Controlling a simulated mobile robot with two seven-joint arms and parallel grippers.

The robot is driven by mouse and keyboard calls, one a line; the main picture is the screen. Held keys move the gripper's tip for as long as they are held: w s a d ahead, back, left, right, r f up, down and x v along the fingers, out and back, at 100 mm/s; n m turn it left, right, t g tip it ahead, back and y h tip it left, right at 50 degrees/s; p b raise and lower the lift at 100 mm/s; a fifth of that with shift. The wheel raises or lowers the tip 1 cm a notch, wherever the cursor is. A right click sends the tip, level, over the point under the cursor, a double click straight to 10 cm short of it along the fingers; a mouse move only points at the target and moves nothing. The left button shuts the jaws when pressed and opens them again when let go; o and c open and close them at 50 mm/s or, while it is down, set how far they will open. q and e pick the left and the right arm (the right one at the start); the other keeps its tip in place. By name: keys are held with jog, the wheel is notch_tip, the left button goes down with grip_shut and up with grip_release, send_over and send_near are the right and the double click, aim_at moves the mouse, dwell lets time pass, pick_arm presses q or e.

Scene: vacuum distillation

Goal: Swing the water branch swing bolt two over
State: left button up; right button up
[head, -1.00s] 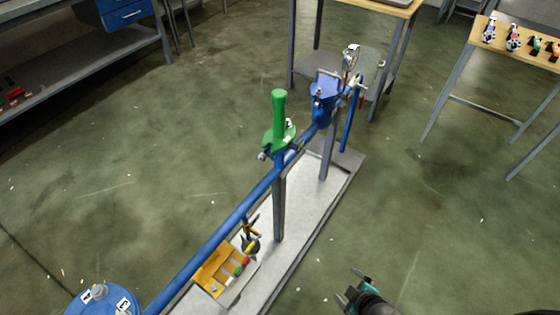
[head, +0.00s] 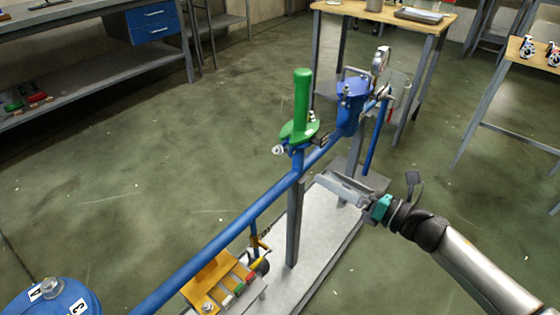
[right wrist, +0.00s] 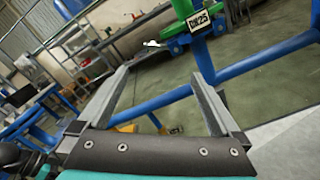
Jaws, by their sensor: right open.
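A green upright branch (head: 302,95) with a green flange stands on the blue pipe (head: 225,232). Small metal bolt parts show at the flange, one at its left (head: 279,150) and one at its upper right (head: 311,116). Which is swing bolt two I cannot tell. In the right wrist view the green flange (right wrist: 178,45) shows at the top, beside a small white tag (right wrist: 198,22). My right gripper (head: 328,183) is open and empty, right of and below the flange, apart from it. Its spread fingers (right wrist: 160,75) also show in the right wrist view. My left gripper is out of view.
A grey post (head: 293,225) holds the pipe above a pale base plate (head: 325,230). A blue vessel (head: 352,100) and a gauge (head: 381,60) stand farther along the pipe. Open floor lies left of the pipe.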

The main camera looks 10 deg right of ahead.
aim_at(281, 148)
pick_arm(q)
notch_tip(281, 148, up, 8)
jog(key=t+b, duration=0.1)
jog(key=b, duration=0.2)
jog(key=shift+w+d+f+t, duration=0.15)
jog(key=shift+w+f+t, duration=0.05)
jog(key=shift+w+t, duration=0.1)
pick_arm(e)
jog(key=shift+x, duration=7.65)
jog(key=shift+s+a, duration=0.1)
jog(key=shift+a, duration=0.05)
jog(key=c, duration=1.3)
jog(key=shift+r, duration=0.15)
jog(key=shift+r+m, duration=0.15)
jog(key=shift+m, duration=0.25)
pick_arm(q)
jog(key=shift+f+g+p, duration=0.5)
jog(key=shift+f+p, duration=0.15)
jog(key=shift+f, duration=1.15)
pick_arm(e)
jog(key=shift+d+r+m, duration=0.1)
jog(key=shift+d+m, duration=0.1)
jog(key=shift+m, duration=0.6)
